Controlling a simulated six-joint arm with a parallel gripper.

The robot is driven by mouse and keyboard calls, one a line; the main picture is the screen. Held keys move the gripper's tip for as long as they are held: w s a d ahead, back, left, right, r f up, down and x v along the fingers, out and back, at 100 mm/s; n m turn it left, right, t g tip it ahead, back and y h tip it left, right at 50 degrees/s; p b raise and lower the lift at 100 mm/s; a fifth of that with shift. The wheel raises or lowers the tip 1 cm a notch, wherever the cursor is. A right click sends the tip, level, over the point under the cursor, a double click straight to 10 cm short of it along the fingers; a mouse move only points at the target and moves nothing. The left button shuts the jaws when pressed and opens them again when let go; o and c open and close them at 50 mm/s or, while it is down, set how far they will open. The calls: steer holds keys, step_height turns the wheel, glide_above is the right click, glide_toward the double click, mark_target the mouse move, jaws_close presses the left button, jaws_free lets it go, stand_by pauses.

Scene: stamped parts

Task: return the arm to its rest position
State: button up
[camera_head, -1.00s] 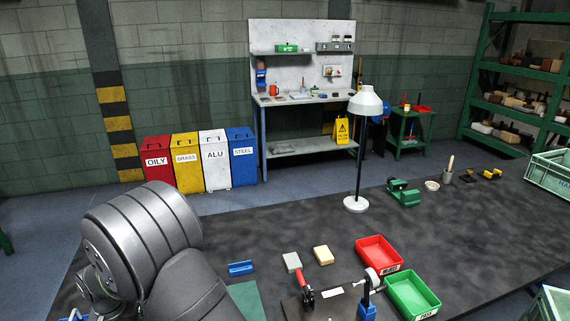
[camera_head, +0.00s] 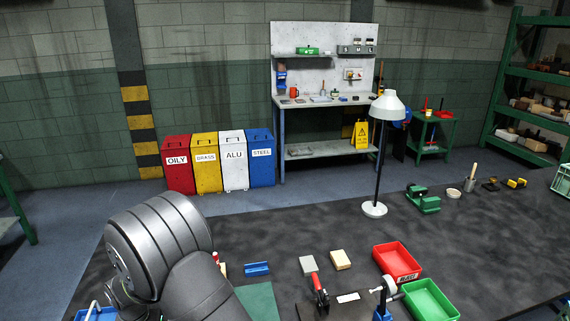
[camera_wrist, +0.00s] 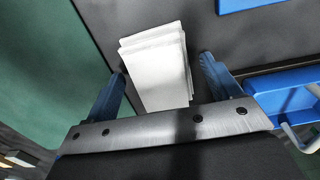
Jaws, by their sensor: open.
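My gripper (camera_wrist: 160,88) shows in the wrist view as two blue fingers set apart on a grey metal bar. A stack of white sheets or flat pieces (camera_wrist: 158,62) shows between and beyond the fingers; I cannot tell how far below them it lies. In the head view, my grey arm fills the lower left and the gripper itself is out of sight.
The dark table holds a red bin (camera_head: 397,262), a green bin (camera_head: 430,300), a red-handled clamp (camera_head: 320,292), a blue block (camera_head: 256,268), two small blocks and a lamp (camera_head: 375,209). A blue basket (camera_wrist: 285,92) is beside the right finger.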

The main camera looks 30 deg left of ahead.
step_height(320, 180, up, 4)
steer(key=shift+a+r, duration=0.1)
steer(key=shift+r, duration=0.1)
steer(key=w+d+r, duration=0.7)
steer(key=w, duration=0.2)
steer(key=w+d+r+m, duration=0.1)
steer(key=w+d+m, duration=0.1)
steer(key=w+d, duration=0.65)
steer(key=w+d+r+m, duration=0.1)
steer(key=w+d+m, duration=0.15)
steer(key=w, duration=1.15)
steer(key=w+d+m, duration=0.2)
steer(key=w+d, duration=0.5)
steer(key=d, duration=0.3)
steer(key=w+d+r+m, duration=0.1)
steer(key=w+d+m, duration=0.1)
steer(key=w+d, duration=0.6)
steer(key=d, duration=0.2)
steer(key=shift+d, duration=0.3)
steer(key=shift+r+m, duration=0.1)
steer(key=shift+m, duration=0.15)
steer(key=s+a+n, duration=0.2)
steer(key=s+a, duration=0.4)
steer(key=a, duration=0.3)
steer(key=s+a+f+n, duration=0.1)
steer(key=s+a, duration=0.5)
steer(key=a, duration=0.3)
steer(key=shift+s+f+n, duration=0.2)
steer(key=shift+s+n, duration=0.1)
steer(key=shift+n, duration=0.1)
